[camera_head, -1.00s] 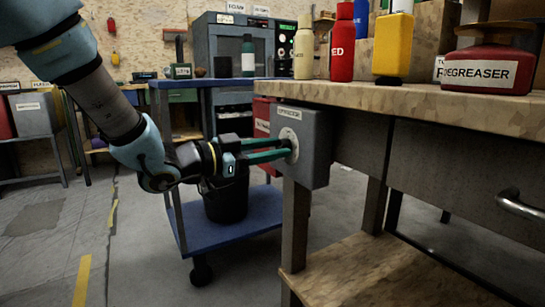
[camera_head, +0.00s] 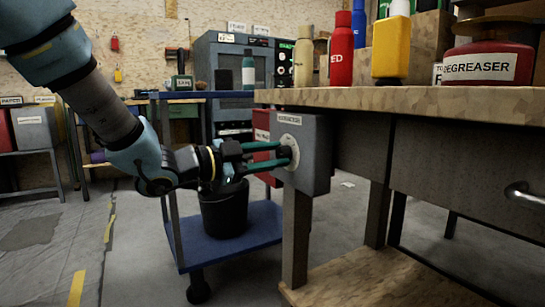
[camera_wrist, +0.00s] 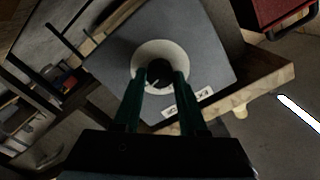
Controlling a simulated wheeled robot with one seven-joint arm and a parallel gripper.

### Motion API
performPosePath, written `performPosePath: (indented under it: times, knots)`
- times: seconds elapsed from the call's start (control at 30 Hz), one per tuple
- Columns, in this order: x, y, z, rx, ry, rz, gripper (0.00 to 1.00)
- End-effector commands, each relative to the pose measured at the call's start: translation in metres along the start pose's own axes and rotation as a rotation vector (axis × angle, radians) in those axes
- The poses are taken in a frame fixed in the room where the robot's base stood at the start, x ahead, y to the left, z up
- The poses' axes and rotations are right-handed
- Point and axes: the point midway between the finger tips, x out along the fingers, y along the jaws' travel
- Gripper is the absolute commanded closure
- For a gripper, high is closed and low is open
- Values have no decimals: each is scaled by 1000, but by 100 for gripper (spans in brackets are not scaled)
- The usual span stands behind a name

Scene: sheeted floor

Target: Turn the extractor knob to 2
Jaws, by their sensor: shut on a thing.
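The extractor control is a grey box (camera_head: 312,160) fixed to the end of the workbench, with a label at its top and a pale round dial plate (camera_head: 291,139). My gripper (camera_head: 286,152) reaches it from the left, its two green fingers at the dial. In the wrist view the dark knob (camera_wrist: 158,72) sits at the centre of the pale dial, and my gripper (camera_wrist: 156,80) is shut on it, one finger on each side. The scale marks are too small to read, so the knob's setting cannot be told.
The wooden workbench (camera_head: 400,97) holds several bottles and a red degreaser can (camera_head: 487,62). A blue trolley (camera_head: 240,238) with a black bucket (camera_head: 224,209) stands below my arm. A red box (camera_head: 263,130) is behind the grey box. Open floor lies at left.

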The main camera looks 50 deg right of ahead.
Motion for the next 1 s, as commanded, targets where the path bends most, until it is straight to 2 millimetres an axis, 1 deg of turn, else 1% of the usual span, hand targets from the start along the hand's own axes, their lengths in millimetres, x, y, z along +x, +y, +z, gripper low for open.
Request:
performPosePath:
  times: [0.17, 0.2, 0.47, 0.77, 0.87, 1.0]
  knots:
    - [0, 0, 0, -1, -1, 1, 100]
    - [0, 1, 0, -1, -1, 1, 58]
    - [0, 0, 0, -2, -1, 1, 29]
    - [-3, 0, 0, -2, -1, 0, 29]
    - [-13, -2, 0, -1, -3, -1, 29]
    - [-39, -2, -1, -3, -4, -1, 29]
